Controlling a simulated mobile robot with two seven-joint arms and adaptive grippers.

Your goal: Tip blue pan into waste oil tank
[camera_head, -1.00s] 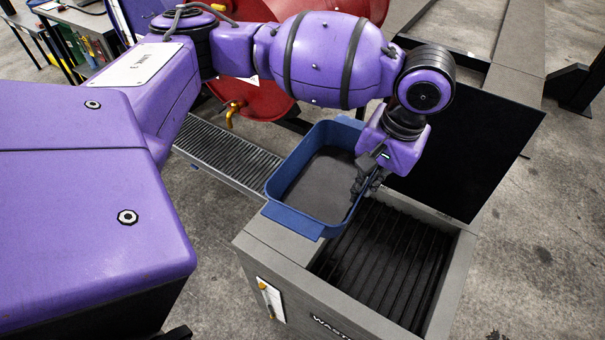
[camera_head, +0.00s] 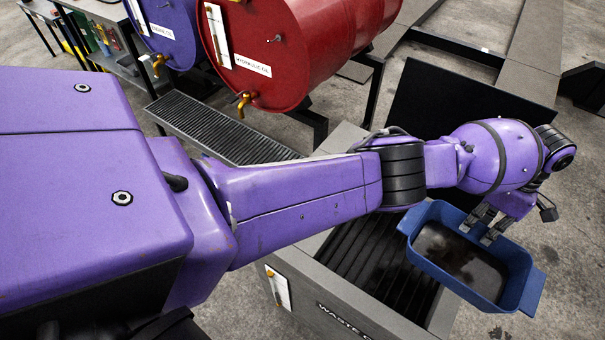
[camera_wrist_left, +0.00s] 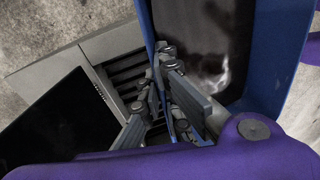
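The blue pan (camera_head: 427,262) hangs over the right side of the waste oil tank (camera_head: 343,316), partly past its right edge. Its floor carries a dark, shiny film or liquid. The tank is open, with dark slats (camera_head: 365,262) inside and its black lid (camera_head: 450,105) raised behind. My left gripper (camera_head: 487,224) is at the pan's far rim. In the left wrist view, its fingers (camera_wrist_left: 180,100) are on either side of the pan's blue wall (camera_wrist_left: 150,25), closed on it. The pan looks nearly level. My right gripper is not in view.
A red drum (camera_head: 305,50) and a blue drum (camera_head: 165,30) with taps stand at the back left above a grated drain (camera_head: 215,127). A shelf with bottles (camera_head: 95,35) is at the far left. Concrete floor lies open at the right.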

